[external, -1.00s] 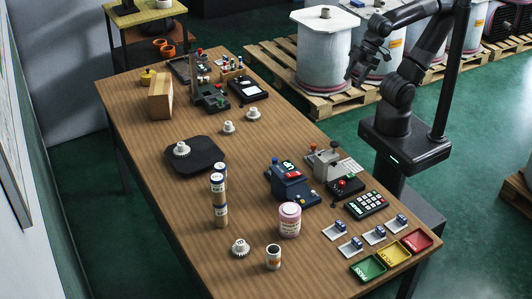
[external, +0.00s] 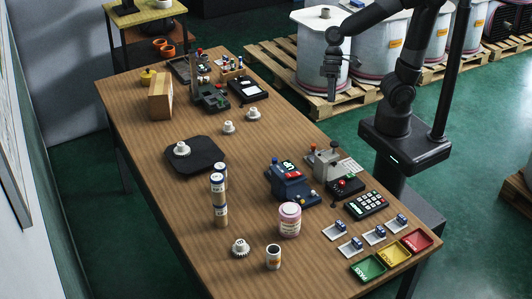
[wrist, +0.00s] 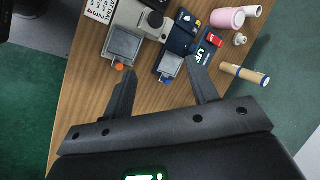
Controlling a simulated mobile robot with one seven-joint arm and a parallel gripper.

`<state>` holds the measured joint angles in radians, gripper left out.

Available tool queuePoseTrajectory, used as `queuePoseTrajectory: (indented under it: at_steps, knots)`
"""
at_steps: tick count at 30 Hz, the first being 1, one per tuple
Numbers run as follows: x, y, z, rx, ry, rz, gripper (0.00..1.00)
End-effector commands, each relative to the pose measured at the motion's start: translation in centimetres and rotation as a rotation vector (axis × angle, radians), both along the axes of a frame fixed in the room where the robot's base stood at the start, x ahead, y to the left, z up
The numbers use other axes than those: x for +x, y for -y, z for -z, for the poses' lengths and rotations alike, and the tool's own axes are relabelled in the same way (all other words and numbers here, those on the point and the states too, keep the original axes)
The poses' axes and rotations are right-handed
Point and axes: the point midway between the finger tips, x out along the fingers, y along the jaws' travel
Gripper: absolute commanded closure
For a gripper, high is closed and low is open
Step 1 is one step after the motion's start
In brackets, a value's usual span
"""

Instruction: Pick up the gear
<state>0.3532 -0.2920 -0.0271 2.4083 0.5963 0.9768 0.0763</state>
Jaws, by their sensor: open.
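Several small white gears sit on the table. One gear (external: 182,149) lies on the black mat (external: 205,156). Two more gears, the nearer (external: 228,127) and the farther (external: 253,113), stand on bare wood to its right. Another gear (external: 240,248) is near the front, left of the pink jar; it seems to show small in the wrist view (wrist: 239,39). My gripper (external: 331,97) hangs pointing down beyond the table's right edge, far from all the gears. In the wrist view my gripper (wrist: 160,72) is open with nothing between the fingers.
A stack of cans (external: 220,205), the pink jar (external: 289,221) and a small can (external: 273,257) stand near the front. A blue device (external: 290,184), a grey device (external: 325,163) and a keypad (external: 366,204) line the right side. The table's middle is clear.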

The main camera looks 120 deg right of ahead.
Motion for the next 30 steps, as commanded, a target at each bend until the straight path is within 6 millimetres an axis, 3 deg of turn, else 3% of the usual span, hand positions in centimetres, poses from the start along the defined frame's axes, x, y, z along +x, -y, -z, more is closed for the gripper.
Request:
queuePoseTrajectory:
  at_steps: [8,17,23,27,30]
  knots:
    - [5.2,6.0,3.6,0.377,-0.106,0.433,0.46]
    - [8.7,16.5,8.8,0.771,-0.131,0.935,0.46]
    - [8.4,25.4,13.6,1.02,-0.097,1.279,0.46]
    - [6.6,31.6,17.5,1.178,-0.049,1.513,0.46]
    - [4.9,35.1,19.9,1.266,-0.011,1.65,0.46]
